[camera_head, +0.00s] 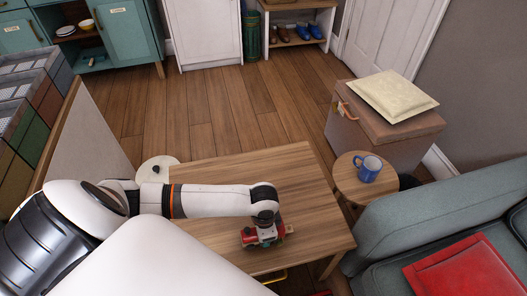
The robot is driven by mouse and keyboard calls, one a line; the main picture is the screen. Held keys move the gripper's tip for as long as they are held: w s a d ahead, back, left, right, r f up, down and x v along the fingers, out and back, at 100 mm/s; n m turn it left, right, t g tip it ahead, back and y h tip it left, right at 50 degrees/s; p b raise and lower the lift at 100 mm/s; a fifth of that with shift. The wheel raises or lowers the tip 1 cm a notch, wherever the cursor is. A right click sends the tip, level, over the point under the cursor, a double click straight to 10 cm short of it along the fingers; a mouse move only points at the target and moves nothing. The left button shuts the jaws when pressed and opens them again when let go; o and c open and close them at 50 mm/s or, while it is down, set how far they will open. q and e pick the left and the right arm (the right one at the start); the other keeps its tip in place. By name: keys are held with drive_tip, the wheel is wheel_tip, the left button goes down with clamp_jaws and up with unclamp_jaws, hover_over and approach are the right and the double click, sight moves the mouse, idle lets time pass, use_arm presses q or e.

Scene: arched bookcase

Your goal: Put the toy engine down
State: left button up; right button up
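The toy engine (248,238), red with some green and a tan end, is at the wooden table (215,177), near its front right part. My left arm reaches in from the left, and my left gripper (266,233) points down right at the engine, with its fingertips against or around it. The fingers are small and partly merge with the engine, so I cannot tell whether they are shut on it. I also cannot tell whether the engine's underside touches the tabletop. My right gripper is not in view.
A round side table (346,184) with a blue mug (369,168) stands right of the table. Behind it is a brown chest (385,130) with a cream cushion (393,95). A teal sofa (435,205) with a red cushion (465,270) fills the lower right. The tabletop's back half is clear.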

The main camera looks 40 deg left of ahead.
use_arm(q)
drive_tip(key=shift+f, duration=0.35)
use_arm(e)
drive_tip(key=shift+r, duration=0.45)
use_arm(q)
drive_tip(key=o, duration=1.1)
drive_tip(key=shift+f, duration=0.15)
drive_tip(key=shift+o, duration=0.2)
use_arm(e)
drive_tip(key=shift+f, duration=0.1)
use_arm(q)
drive_tip(key=shift+r, duration=0.4)
wheel_tip(320, 180, up, 11)
drive_tip(key=p, duration=0.3)
drive_tip(key=shift+f+p, duration=0.15)
drive_tip(key=shift+p, duration=0.15)
drive_tip(key=shift+r, duration=0.4)
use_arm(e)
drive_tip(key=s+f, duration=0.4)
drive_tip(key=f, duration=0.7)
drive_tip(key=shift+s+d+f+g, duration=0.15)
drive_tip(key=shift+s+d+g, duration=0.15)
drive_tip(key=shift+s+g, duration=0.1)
